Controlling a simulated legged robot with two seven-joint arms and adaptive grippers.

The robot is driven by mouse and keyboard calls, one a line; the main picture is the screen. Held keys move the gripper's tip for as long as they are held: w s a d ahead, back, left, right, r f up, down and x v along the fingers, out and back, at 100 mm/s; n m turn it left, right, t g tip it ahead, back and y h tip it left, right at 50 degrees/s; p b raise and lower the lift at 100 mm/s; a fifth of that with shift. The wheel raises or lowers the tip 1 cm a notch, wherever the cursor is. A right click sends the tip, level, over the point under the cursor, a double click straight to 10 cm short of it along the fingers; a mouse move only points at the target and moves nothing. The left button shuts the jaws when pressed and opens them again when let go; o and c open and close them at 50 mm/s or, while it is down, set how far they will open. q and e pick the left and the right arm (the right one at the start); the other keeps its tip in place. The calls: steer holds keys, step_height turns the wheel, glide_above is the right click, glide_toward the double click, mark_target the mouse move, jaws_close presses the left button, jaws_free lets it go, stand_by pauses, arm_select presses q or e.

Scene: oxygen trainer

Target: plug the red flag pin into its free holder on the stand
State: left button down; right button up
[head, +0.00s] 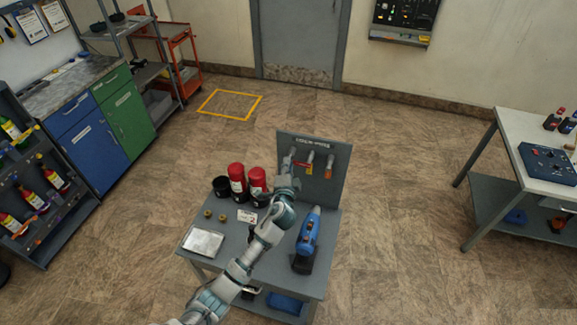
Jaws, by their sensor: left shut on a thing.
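The stand (341,190) is a grey upright panel at the back of a small grey table, with white lettering along its top. Several pale holders or pins stick out of its face, one in the middle (310,157) and one at the right (329,161). My left gripper (292,172) is in front of the panel's left part, shut on the red flag pin (301,164), of which only a small red part shows at the fingertips. The gripper hides the pin's shaft, and I cannot tell whether it touches a holder. My right gripper is not in view.
A white table (541,184) stands at the right.

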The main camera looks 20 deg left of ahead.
arm_select(q)
steer(key=shift+w+a+r+b, duration=0.1)
steer(key=shift+w+b, duration=0.05)
steer(key=shift+w, duration=0.3)
steer(key=shift+w+a+r+b, duration=0.1)
steer(key=shift+w+b, duration=0.05)
steer(key=shift+w, duration=0.3)
steer(key=shift+s+f+p, duration=0.2)
steer(key=shift+f+p, duration=0.05)
steer(key=shift+p, duration=0.15)
steer(key=shift+s+d, duration=0.15)
steer(key=shift+s, duration=0.15)
steer(key=shift+d, duration=0.1)
steer(key=shift+n+g+y, duration=0.6)
steer(key=shift+n+y, duration=0.1)
steer(key=shift+y, duration=0.4)
steer(key=shift+s+r+g+y, duration=0.15)
steer(key=shift+g+y, duration=0.15)
steer(key=shift+y, duration=0.2)
